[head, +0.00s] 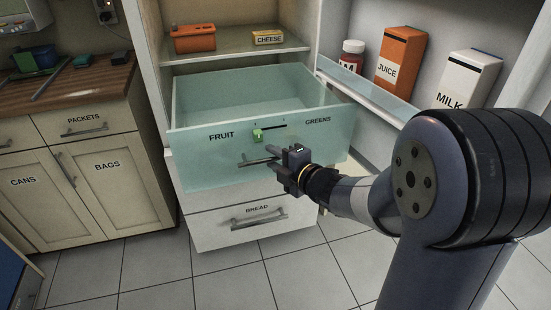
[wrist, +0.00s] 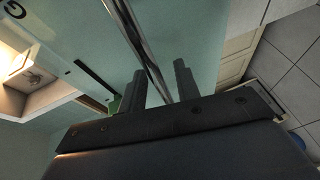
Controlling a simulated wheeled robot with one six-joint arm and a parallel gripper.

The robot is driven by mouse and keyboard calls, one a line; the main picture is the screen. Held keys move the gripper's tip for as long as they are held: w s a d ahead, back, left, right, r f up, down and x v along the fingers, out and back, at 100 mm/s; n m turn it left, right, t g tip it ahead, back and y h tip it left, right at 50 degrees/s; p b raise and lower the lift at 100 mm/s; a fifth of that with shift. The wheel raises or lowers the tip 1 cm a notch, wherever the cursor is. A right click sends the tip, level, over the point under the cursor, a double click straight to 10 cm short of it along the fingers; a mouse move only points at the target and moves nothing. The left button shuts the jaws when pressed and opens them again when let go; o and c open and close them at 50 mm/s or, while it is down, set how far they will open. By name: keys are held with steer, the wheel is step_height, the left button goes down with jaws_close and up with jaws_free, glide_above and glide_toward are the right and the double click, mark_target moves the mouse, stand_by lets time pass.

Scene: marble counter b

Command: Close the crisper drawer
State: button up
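The crisper drawer (head: 210,158) is a translucent pale-green bin marked FRUIT and GREENS, pulled out of the fridge and empty as far as I see. Its metal handle (head: 256,162) is on the front, below a green slider (head: 257,136). My gripper (head: 276,161) is at the right part of the handle. In the wrist view the drawer front (wrist: 75,35) fills much of the picture. The handle bar (wrist: 138,40) runs between the two spread fingers of my gripper (wrist: 162,85). I cannot tell whether either finger touches the bar.
A white BREAD drawer (head: 220,232) is below. The open fridge door on the right holds a JUICE carton (head: 400,60), a MILK carton (head: 466,82) and a jar (head: 350,58). An orange container (head: 194,38) and a CHEESE box (head: 268,38) sit on the shelf above. Cabinets (head: 85,180) stand left.

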jaws_close()
stand_by(0.3)
steer(key=shift+w, duration=0.1)
